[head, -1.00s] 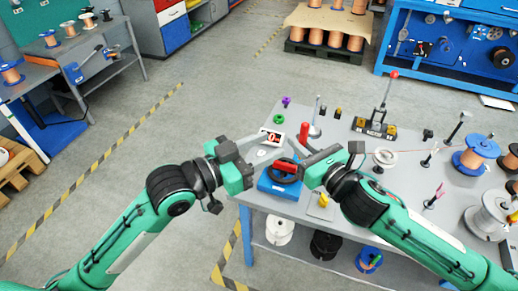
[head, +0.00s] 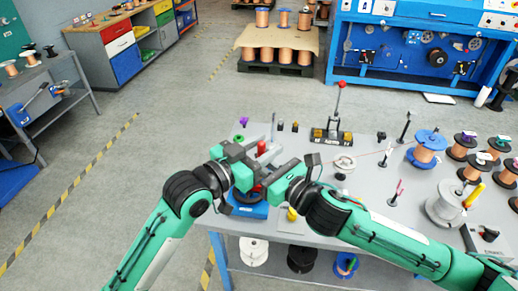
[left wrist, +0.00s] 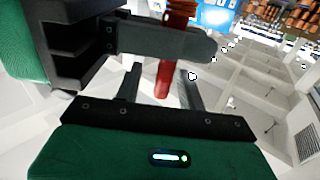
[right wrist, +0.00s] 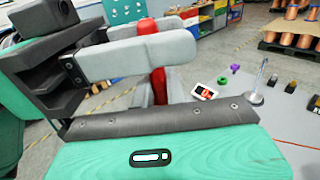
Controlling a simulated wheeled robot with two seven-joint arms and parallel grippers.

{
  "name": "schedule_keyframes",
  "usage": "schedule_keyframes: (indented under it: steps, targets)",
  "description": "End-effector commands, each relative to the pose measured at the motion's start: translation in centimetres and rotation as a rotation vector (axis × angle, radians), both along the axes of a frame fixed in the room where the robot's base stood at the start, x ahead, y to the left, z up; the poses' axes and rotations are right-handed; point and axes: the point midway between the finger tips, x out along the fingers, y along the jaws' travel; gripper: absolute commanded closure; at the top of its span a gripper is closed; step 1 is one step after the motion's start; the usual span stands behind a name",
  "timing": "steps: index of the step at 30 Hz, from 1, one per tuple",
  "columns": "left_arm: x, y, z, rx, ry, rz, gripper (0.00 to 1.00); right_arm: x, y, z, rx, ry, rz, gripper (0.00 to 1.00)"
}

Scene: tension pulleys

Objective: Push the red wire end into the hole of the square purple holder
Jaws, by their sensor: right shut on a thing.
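The purple holder (head: 243,121) stands on the back left of the table; it also shows small in the right wrist view (right wrist: 235,68). Its hole is too small to make out. My right gripper (head: 268,178) is shut on a red rod-like piece, which I take for the red wire end (right wrist: 158,86); its finger hides the middle of it. My left gripper (head: 243,165) is close beside the right one over the table. In the left wrist view the red piece (left wrist: 163,78) passes behind the left finger; whether that gripper grips it is unclear.
A green ring (right wrist: 222,79) and a white display with red (right wrist: 203,91) lie near the holder. A metal post (right wrist: 262,78) stands beside them. Copper spools (head: 468,140) crowd the table's right side.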

Motion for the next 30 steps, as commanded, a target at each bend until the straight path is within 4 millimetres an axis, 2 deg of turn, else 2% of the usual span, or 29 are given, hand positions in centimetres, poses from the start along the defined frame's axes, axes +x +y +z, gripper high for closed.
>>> schedule_keyframes:
  steps: [2, 8, 9, 11, 12, 15, 16, 25, 30]
  targets:
    - [0.0, 0.0, 0.0, 0.000, 0.000, 0.000, 0.60, 0.0, 0.0, 0.0, 0.000, 0.000, 0.000, 1.00]
    - [0.0, 0.0, 0.0, -0.001, 0.001, 0.000, 0.97, 0.0, 0.0, 0.0, 0.000, 0.000, 0.000, 1.00]
    - [0.0, 0.0, 0.0, -0.001, 0.001, -0.001, 1.00, 0.0, 0.0, 0.0, 0.000, 0.000, 0.000, 1.00]
    - [-0.1, 0.0, 0.0, -0.001, 0.001, -0.001, 1.00, 0.0, 0.0, 0.0, 0.000, 0.000, 0.000, 1.00]
    - [-0.1, 0.0, 0.0, -0.001, 0.001, -0.002, 1.00, 0.0, 0.0, 0.0, 0.000, 0.000, 0.000, 0.82]
    - [-0.1, 0.0, 0.0, -0.001, 0.001, -0.002, 1.00, 0.0, 0.0, 0.0, 0.000, 0.000, 0.000, 0.63]
    - [-0.1, 0.0, 0.0, -0.001, 0.001, -0.002, 1.00, 0.0, 0.0, 0.0, 0.000, 0.000, 0.000, 0.61]
    - [0.0, 0.0, 0.0, -0.001, 0.001, 0.000, 1.00, -0.1, -0.1, 0.0, 0.000, 0.000, 0.000, 0.61]
    - [0.0, 0.0, 0.0, -0.001, 0.001, 0.000, 1.00, -1.3, -1.1, -0.1, -0.001, 0.000, -0.001, 0.61]
